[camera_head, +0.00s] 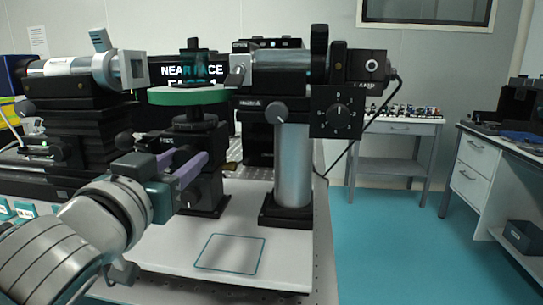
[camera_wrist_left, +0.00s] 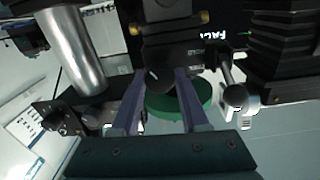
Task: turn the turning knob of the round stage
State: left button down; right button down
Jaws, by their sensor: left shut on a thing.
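The round stage (camera_head: 188,96) has a green disc on a black post and stands on the white board; its green disc also shows in the wrist view (camera_wrist_left: 188,100). My left gripper (camera_head: 189,156), with purple fingers, reaches in from the left, below the disc at the post. In the wrist view the dark turning knob (camera_wrist_left: 158,79) sits between the fingertips of my left gripper (camera_wrist_left: 159,74), which is shut on it. In the head view I cannot make out the knob behind the fingers. My right gripper is not in view.
A silver post (camera_head: 293,165) with a camera-like device stands right of the stage. A dark stage with a silver cylinder (camera_head: 70,67) stands at the left. A teal-outlined square (camera_head: 230,254) on the white board is bare. A white side table (camera_head: 395,128) stands behind.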

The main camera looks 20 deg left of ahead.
pick_arm(q)
jog(key=shift+m, duration=0.8)
jog(key=shift+c, duration=2.1)
grip_release()
jog(key=shift+s, duration=0.1)
jog(key=v, duration=0.9)
jog(key=shift+s+d, duration=0.2)
jog(key=shift+s, duration=0.15)
